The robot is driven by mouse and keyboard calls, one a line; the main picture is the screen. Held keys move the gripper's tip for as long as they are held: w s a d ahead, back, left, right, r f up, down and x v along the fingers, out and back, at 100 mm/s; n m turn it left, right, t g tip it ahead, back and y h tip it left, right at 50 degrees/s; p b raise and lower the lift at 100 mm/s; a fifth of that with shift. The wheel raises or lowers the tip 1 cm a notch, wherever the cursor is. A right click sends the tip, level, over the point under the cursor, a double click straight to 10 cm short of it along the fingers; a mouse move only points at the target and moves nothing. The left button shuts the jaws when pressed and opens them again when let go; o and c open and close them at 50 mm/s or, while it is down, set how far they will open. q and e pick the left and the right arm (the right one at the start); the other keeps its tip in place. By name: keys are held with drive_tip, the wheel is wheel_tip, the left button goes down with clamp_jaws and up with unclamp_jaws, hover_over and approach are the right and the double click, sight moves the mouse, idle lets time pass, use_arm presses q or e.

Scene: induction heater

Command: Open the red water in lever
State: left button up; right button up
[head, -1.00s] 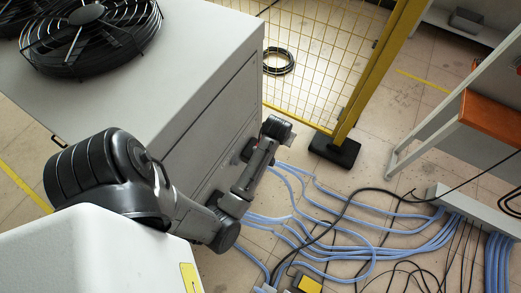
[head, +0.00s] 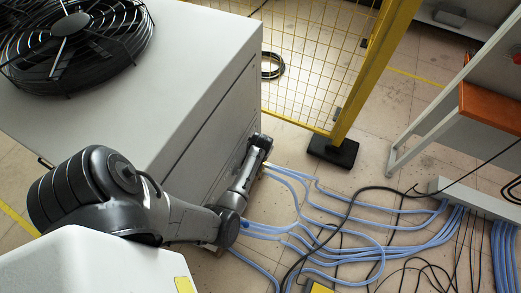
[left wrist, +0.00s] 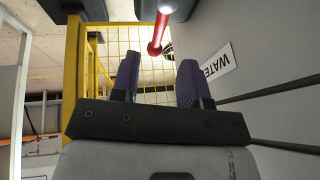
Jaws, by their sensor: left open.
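The red lever (left wrist: 159,32) shows in the left wrist view, ahead of my left gripper (left wrist: 159,76). Its red bar slants down from the top, near a pale round fitting. The left gripper's two dark fingers are open, apart and empty. The lever's lower end appears between and beyond the fingertips in the picture; I see no contact. In the head view, my left arm reaches along the cabinet's right side, and the lever is hidden. My right gripper is not in view.
The grey cabinet (head: 190,75) with a black fan (head: 75,45) on top stands beside my arm. A yellow mesh fence (head: 315,60) with a post is behind. Blue hoses (head: 340,240) and black cables lie on the floor at right.

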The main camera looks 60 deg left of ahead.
use_arm(q)
drive_tip(key=b+x, duration=0.1)
drive_tip(key=x, duration=0.4)
drive_tip(key=shift+f+b, duration=0.2)
drive_tip(key=shift+b, duration=0.2)
drive_tip(key=shift+w+a+f, duration=0.2)
drive_tip(key=shift+a+f, duration=0.1)
drive_tip(key=shift+f, duration=0.3)
clamp_jaws()
